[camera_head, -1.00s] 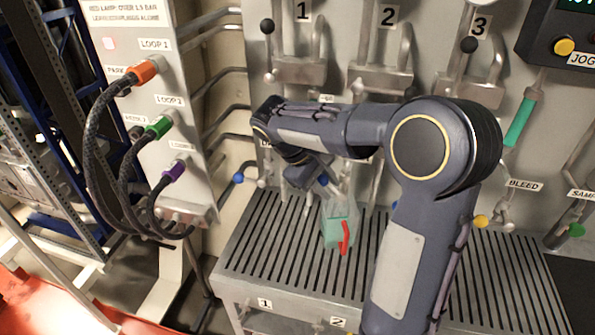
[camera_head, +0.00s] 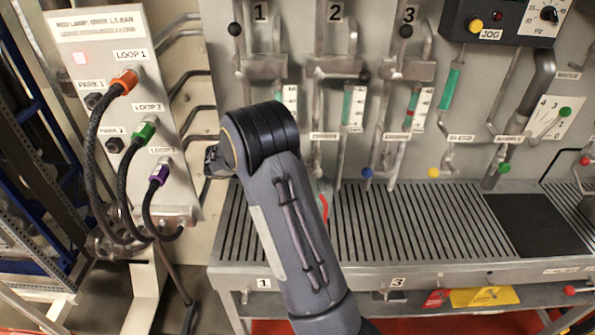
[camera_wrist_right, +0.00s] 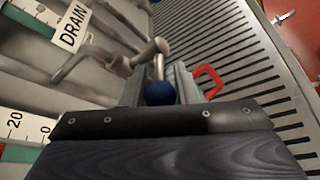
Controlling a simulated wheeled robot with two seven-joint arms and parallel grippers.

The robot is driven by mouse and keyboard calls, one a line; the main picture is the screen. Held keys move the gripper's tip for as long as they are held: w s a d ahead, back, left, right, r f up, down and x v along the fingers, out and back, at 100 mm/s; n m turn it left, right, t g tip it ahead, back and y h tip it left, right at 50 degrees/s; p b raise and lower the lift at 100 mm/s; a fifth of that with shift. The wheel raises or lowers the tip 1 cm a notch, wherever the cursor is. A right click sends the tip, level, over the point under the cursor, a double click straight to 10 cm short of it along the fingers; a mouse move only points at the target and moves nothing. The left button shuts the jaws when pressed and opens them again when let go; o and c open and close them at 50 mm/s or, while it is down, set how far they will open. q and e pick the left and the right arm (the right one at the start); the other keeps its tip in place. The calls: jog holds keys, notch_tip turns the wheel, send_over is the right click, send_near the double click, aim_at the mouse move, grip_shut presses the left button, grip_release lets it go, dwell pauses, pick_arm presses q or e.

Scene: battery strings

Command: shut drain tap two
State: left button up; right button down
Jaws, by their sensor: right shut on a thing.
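The blue-knobbed drain tap (camera_wrist_right: 160,93) shows in the right wrist view beside the DRAIN label (camera_wrist_right: 73,26). My right gripper (camera_wrist_right: 160,86) has its fingers on either side of the blue knob and is shut on it. In the head view my forearm hides this gripper and the knob. The lower pipe of drain two (camera_head: 318,180) shows just right of my forearm, under number 2. The red handle (camera_wrist_right: 207,82) of a vessel stands beyond the knob; the vessel's body is mostly hidden. My left gripper is not in view.
Another blue knob (camera_head: 367,172) is at the drain under number 3. A slatted bench (camera_head: 430,225) runs below the pipes and is mostly clear. Braided hoses (camera_head: 90,165) hang from the loop panel at left. The yellow bleed knob (camera_head: 433,173) is further right.

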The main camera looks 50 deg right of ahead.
jog(key=shift+f, duration=0.15)
dwell(0.3)
jog(key=c, duration=1.5)
grip_release()
notch_tip(320, 180, up, 3)
jog(key=shift+w+f, duration=0.1)
jog(key=shift+f, duration=0.1)
jog(key=s+a+r+b, duration=0.1)
jog(key=s+a+r, duration=0.8)
jog(key=a+r, duration=0.1)
jog(key=shift+a+r, duration=0.2)
jog(key=shift+a, duration=0.3)
jog(key=shift+w, duration=0.1)
